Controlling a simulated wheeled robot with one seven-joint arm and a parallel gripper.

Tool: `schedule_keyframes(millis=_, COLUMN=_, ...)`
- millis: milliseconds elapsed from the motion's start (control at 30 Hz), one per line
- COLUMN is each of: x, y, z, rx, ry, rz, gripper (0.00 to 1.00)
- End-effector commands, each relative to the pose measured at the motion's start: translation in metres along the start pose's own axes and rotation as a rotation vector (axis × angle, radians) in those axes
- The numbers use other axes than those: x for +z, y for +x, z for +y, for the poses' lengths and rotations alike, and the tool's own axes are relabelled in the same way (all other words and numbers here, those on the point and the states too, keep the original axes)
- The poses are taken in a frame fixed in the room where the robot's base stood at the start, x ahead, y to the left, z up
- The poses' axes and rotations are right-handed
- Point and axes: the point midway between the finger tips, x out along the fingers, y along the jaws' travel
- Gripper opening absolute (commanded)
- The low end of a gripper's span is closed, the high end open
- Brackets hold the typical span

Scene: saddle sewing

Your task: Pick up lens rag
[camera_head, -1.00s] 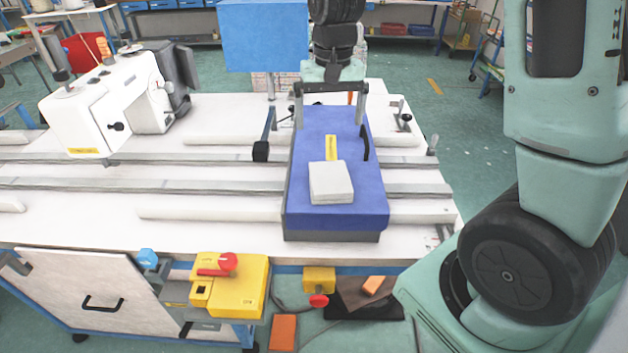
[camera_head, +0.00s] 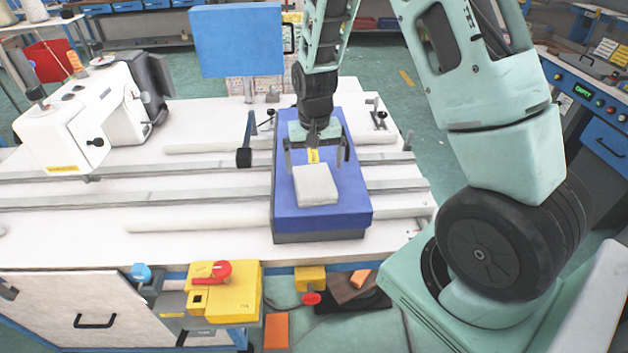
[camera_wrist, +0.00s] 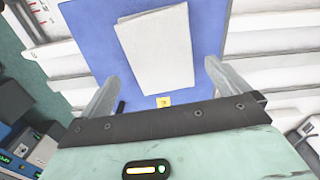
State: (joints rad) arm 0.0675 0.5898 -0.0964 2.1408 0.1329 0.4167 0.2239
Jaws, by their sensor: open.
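The lens rag is a folded whitish-grey cloth (camera_head: 316,187) lying flat on top of a blue box (camera_head: 330,215) on the white table. My gripper (camera_head: 317,172) is open and empty, above the blue box at the far side of the rag. In the wrist view the rag (camera_wrist: 156,50) lies beyond the two fingers of my gripper (camera_wrist: 158,82), between their lines and slightly turned. The fingers seem to be above the rag and apart from it.
A yellow label (camera_head: 313,156) is on the box between rag and gripper. A white sewing machine (camera_head: 85,120) stands at the left. Metal rails (camera_head: 130,198) run across the table. A yellow switch box (camera_head: 225,290) is at the front edge, and a blue panel (camera_head: 237,40) stands behind.

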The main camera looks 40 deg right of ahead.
Motion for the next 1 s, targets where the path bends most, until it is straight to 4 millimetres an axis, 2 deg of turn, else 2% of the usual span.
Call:
schedule_keyframes(millis=167, x=0.000, y=0.008, z=0.000, rx=0.001, ry=0.000, rz=-0.003, gripper=1.00)
schedule_keyframes(millis=500, x=-0.002, y=0.047, z=0.000, rx=0.001, ry=0.000, rz=-0.002, gripper=1.00)
schedule_keyframes(millis=833, x=-0.003, y=0.054, z=0.000, rx=0.000, ry=-0.001, rz=0.001, gripper=1.00)
schedule_keyframes(millis=867, x=-0.003, y=0.053, z=0.000, rx=0.000, ry=-0.001, rz=0.001, gripper=0.97)
schedule_keyframes(millis=967, x=-0.002, y=0.053, z=0.000, rx=0.000, ry=-0.001, rz=0.001, gripper=0.69)
schedule_keyframes(millis=1000, x=-0.002, y=0.053, z=0.000, rx=0.000, ry=-0.001, rz=0.001, gripper=0.68)
